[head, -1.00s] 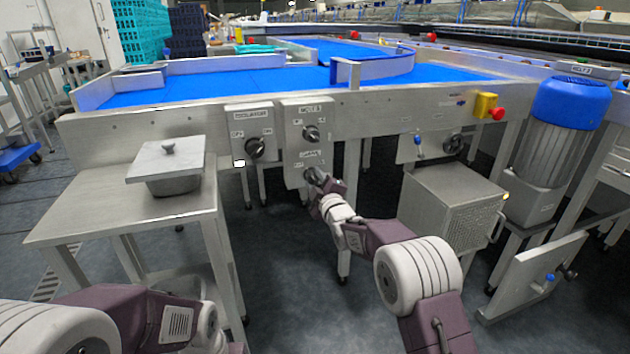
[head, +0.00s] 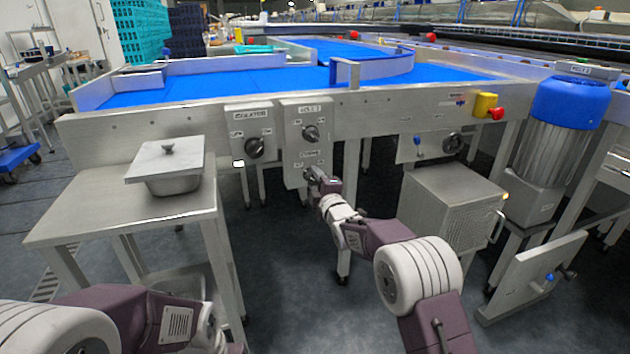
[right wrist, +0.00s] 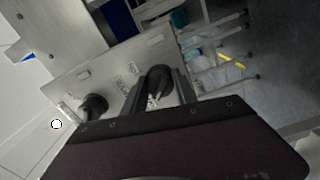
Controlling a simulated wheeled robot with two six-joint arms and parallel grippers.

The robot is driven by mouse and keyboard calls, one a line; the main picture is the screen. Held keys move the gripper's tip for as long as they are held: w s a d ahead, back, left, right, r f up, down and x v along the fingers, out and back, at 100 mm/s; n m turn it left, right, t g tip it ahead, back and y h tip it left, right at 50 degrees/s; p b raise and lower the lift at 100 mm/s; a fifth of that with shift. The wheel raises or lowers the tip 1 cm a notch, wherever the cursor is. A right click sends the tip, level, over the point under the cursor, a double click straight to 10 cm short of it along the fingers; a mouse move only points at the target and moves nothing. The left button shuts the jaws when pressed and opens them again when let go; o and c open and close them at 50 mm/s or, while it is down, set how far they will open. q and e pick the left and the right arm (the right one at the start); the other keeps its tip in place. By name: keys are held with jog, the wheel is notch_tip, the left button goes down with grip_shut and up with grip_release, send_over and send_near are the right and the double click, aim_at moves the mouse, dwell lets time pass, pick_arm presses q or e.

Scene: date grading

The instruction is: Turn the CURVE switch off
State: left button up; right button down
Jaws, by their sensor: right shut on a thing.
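The CURVE switch is the lower black knob on a grey two-knob control box (head: 293,163) fixed to the front of the conveyor frame. In the head view my right gripper (head: 312,176) is at this knob and hides most of it. In the right wrist view the black knob (right wrist: 159,80) sits between the two fingers of my right gripper (right wrist: 162,92), which is shut on it. The pointer position cannot be read. My left arm shows at the lower left of the head view; its gripper is out of frame.
The upper knob (head: 310,133) is just above the CURVE switch. An isolator box (head: 250,125) with its own knob is close on the left. A steel table (head: 100,205) with a lidded pan (head: 170,180) stands left. A perforated steel box (head: 455,205) is to the right.

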jog(key=shift+f, duration=0.1)
jog(key=c, duration=1)
grip_release()
jog(key=shift+o, duration=0.2)
jog(key=shift+s, duration=0.15)
jog(key=p+v, duration=0.3)
jog(key=v, duration=0.6)
